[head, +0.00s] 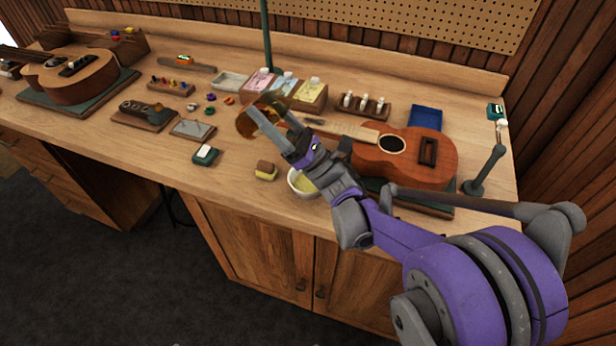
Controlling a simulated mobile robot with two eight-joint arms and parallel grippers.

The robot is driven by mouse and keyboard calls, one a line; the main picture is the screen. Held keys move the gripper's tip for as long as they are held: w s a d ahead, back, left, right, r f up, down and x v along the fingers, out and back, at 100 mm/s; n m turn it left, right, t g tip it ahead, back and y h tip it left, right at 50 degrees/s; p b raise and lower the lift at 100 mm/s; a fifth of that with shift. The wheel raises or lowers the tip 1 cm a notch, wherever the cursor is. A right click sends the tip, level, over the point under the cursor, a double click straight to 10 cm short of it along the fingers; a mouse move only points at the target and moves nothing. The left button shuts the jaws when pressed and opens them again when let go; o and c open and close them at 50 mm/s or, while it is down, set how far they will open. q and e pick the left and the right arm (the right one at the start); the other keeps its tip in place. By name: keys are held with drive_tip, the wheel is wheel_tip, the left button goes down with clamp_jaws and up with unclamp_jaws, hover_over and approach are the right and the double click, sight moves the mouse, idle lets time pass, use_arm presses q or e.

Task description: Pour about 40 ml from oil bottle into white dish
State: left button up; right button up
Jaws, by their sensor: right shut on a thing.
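The oil bottle (243,124) is amber and shows between and behind the fingers of my right gripper (268,119). The right gripper is shut on it and holds it over the bench. The bottle looks tilted; its mouth is hard to make out. The white dish (293,190) stands near the bench's front edge, below and to the right of the bottle in the picture. Yellowish liquid shows in it, and my right gripper's wrist hides part of its rim. I cannot tell whether a stream is falling. My left gripper is not in view.
A brown ukulele (432,150) lies on a dark mat right of the dish. A yellow-and-brown block (265,170) sits just left of the dish. Cartons (310,92) and a small rack (362,105) stand behind. A green post (266,35) rises at the back.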

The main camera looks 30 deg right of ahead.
wheel_tip(320, 180, down, 9)
drive_tip(key=w+a+n+g+h+p, duration=0.1)
drive_tip(key=a+n+g+h+p, duration=0.1)
drive_tip(key=g, duration=0.6)
drive_tip(key=shift+w+f+n+h+p, duration=0.25)
drive_tip(key=shift+n+h+p, duration=0.45)
drive_tip(key=shift+h+p, duration=0.7)
drive_tip(key=shift+a, duration=0.1)
